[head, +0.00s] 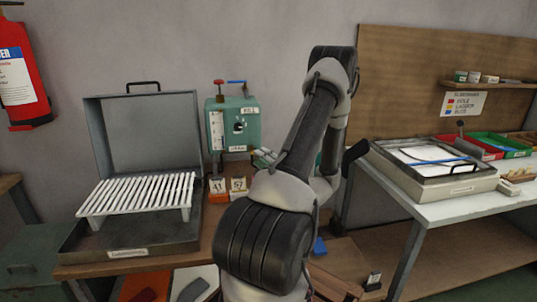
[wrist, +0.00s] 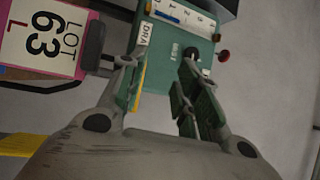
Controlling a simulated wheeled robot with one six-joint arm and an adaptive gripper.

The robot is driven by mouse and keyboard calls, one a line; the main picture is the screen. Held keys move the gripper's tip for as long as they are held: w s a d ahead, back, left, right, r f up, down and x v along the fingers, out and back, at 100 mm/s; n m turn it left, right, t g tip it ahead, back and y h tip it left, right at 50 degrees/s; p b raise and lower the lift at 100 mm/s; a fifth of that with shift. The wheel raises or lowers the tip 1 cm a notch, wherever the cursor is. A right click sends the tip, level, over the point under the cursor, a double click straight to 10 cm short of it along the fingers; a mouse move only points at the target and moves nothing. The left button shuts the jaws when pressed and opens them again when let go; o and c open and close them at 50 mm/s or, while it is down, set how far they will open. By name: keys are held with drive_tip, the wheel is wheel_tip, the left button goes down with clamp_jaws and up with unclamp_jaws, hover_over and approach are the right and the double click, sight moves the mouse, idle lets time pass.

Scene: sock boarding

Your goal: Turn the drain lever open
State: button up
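A green box (head: 246,112) with a white gauge strip stands against the wall in the head view. A red knob (head: 219,82) and a blue lever (head: 236,81) are on its top, and a black knob (head: 238,127) is on its front. I cannot tell for sure which part is the drain lever. In the head view my arm hides most of the gripper.
An open grey case (head: 142,252) with a white slatted rack (head: 138,193) stands left of the box. Small numbered cards (head: 218,187) stand below it. A white table (head: 445,210) with a tray is at right.

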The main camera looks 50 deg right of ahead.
drive_tip(key=s+d+f+m+h, duration=0.2)
drive_tip(key=s+d+h, duration=0.1)
drive_tip(key=d, duration=0.1)
drive_tip(key=shift+g, duration=0.3)
drive_tip(key=x, duration=0.7)
drive_tip(key=shift+w+d, duration=0.2)
drive_tip(key=shift+w, duration=0.1)
drive_tip(key=shift+c, duration=0.2)
clamp_jaws()
